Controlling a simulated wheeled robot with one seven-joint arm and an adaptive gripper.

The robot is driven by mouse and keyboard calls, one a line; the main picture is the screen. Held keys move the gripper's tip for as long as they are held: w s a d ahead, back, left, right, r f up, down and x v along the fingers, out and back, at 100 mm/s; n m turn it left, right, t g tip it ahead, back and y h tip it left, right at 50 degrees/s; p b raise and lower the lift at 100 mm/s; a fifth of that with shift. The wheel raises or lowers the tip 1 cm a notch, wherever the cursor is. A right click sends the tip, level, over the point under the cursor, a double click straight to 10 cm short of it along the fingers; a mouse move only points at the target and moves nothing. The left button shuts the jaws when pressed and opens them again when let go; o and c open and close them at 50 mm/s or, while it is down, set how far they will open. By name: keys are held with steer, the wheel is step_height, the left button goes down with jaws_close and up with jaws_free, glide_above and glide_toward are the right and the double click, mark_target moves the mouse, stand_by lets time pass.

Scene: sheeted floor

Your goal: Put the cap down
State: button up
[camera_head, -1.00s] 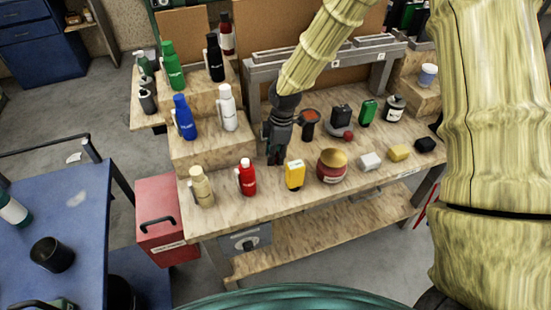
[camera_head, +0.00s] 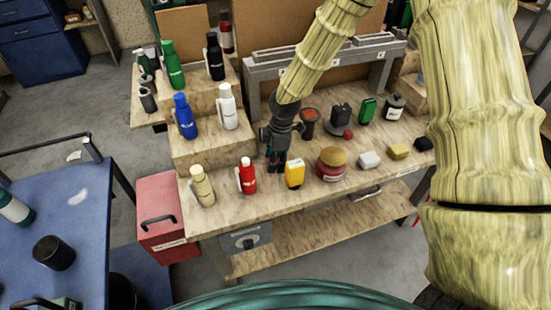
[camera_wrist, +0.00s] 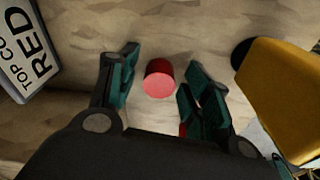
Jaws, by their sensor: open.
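A small red cap (camera_wrist: 159,78) shows in the wrist view, over the wooden bench top (camera_wrist: 150,30) and between the two fingers of my gripper (camera_wrist: 160,95). The fingers are spread, with a gap on each side of the cap. In the head view my gripper (camera_head: 277,166) points down at the bench, between the red bottle (camera_head: 246,177) and the yellow container (camera_head: 294,174). The cap cannot be made out there. Whether it touches the bench is hard to tell.
A label reading "RED" (camera_wrist: 30,50) is left in the wrist view; the yellow container (camera_wrist: 275,95) is close on the right. Stepped wooden blocks (camera_head: 210,150) with bottles rise at left.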

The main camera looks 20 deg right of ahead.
step_height(320, 180, up, 12)
steer(key=d+b, duration=0.1)
steer(key=b, duration=0.2)
steer(key=shift+d, duration=0.25)
stand_by(0.3)
steer(key=shift+s+r, duration=0.1)
steer(key=shift+r, duration=0.1)
